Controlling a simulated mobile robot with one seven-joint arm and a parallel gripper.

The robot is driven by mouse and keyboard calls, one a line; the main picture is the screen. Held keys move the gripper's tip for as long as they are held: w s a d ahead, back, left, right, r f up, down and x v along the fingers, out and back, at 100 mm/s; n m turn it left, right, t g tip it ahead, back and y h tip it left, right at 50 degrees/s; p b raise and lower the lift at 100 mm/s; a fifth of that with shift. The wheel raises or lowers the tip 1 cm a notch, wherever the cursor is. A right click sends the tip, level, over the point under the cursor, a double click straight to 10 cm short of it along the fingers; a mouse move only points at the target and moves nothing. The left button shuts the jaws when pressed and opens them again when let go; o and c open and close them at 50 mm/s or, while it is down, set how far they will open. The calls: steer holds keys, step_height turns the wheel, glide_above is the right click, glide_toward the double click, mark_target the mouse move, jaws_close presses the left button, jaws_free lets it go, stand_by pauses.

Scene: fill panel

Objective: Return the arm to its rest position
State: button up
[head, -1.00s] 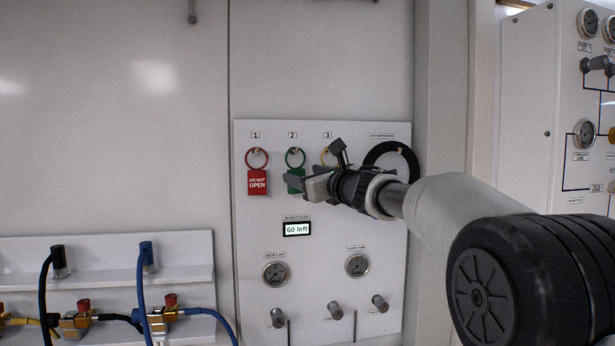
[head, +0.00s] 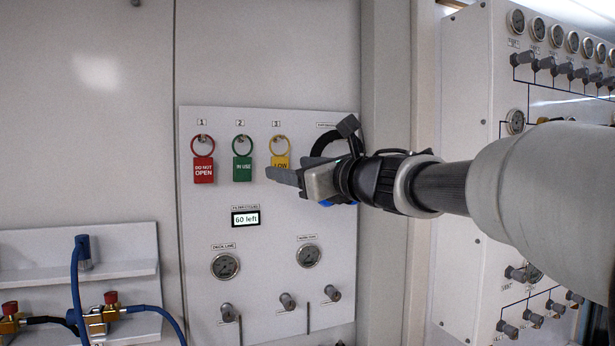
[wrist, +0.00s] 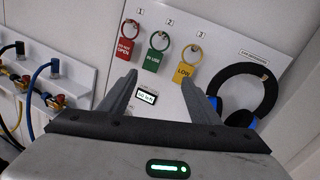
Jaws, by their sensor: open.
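My gripper (head: 285,177) is at the middle of the head view, with my arm reaching in from the right. It points left in front of the white panel (head: 200,290) and covers the lower part of the yellow LOW tag (head: 280,161). In the wrist view my gripper (wrist: 158,92) has its two fingers apart with nothing between them. The red DO NOT OPEN tag (head: 203,168) hangs under number 1. The green IN USE tag (head: 242,168) hangs under number 2. The yellow tag hangs under number 3.
Black-and-blue ear defenders (wrist: 245,90) hang right of the tags, partly hidden by my gripper in the head view. A display (head: 245,219) reads "60 left". A hose shelf (head: 110,270) is at left. A gauge panel (head: 465,100) stands at right, close to my arm.

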steer(key=s+d+m+t+h+p, duration=0.25)
steer(key=d+m+h, duration=0.55)
steer(key=d+m, duration=0.75)
steer(key=s+d+f+m+g+h, duration=0.2)
steer(key=s+d+f+m+h, duration=0.55)
steer(key=m, duration=0.65)
steer(key=s+a+f+m+g+y+p, duration=0.2)
steer(key=s+f+m+g, duration=0.6)
steer(key=s+f+m, duration=0.9)
steer(key=s+f+y, duration=0.1)
steer(key=s+f, duration=0.2)
steer(key=s, duration=0.2)
steer(key=shift+f+g, duration=0.3)
steer(key=shift+g, duration=0.05)
